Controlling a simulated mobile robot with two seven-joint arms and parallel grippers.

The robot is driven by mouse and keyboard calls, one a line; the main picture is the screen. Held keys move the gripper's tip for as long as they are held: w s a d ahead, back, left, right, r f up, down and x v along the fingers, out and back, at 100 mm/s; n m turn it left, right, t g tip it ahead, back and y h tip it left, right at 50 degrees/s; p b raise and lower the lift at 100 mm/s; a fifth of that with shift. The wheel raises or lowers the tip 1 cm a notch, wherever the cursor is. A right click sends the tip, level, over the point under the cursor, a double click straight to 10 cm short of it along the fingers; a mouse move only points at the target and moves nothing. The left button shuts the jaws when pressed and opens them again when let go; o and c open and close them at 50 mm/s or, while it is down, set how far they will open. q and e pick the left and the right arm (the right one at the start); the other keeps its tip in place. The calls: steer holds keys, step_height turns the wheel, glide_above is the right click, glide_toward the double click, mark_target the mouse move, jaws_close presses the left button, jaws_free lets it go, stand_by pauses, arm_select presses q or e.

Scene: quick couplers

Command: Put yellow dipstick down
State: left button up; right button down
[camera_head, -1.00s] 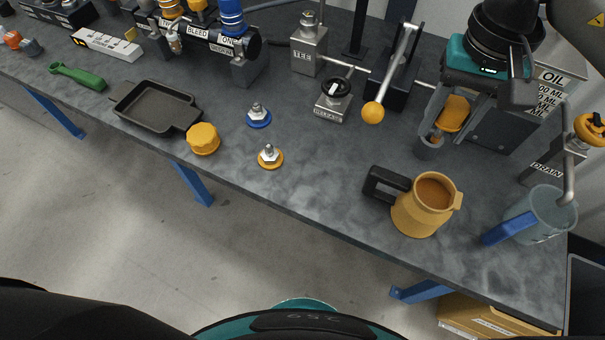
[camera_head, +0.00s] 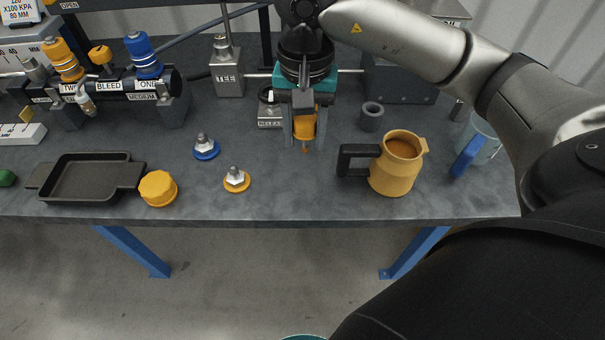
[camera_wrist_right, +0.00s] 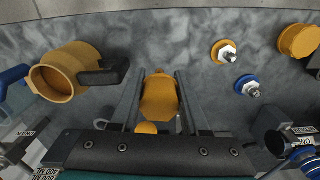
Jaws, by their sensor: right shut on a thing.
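My right gripper (camera_head: 304,132) points down over the middle of the bench (camera_head: 290,195). It is shut on the yellow dipstick (camera_head: 305,124), whose broad yellow handle sits between the two fingers. In the right wrist view the yellow handle (camera_wrist_right: 160,98) fills the gap between the fingers. A grey ring-shaped holder (camera_head: 371,116) stands to the right of the gripper, with nothing in it that I can see. My left gripper is not in view.
A yellow jug (camera_head: 396,168) with a black handle stands right of the gripper, a clear blue-handled jug (camera_head: 478,140) beyond it. Orange-based (camera_head: 236,180) and blue-based (camera_head: 206,147) couplers, a yellow cap (camera_head: 158,188) and a black tray (camera_head: 84,180) lie left. Bench front is clear.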

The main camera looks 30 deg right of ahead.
step_height(320, 180, down, 10)
steer(key=shift+r+b, duration=0.1)
steer(key=shift+b, duration=0.6)
steer(key=shift+f, duration=0.25)
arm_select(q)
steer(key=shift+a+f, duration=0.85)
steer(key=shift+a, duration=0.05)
arm_select(e)
steer(key=shift+r, duration=0.1)
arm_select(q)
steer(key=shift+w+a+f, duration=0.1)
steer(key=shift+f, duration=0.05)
arm_select(e)
steer(key=shift+c, duration=2)
jaws_free()
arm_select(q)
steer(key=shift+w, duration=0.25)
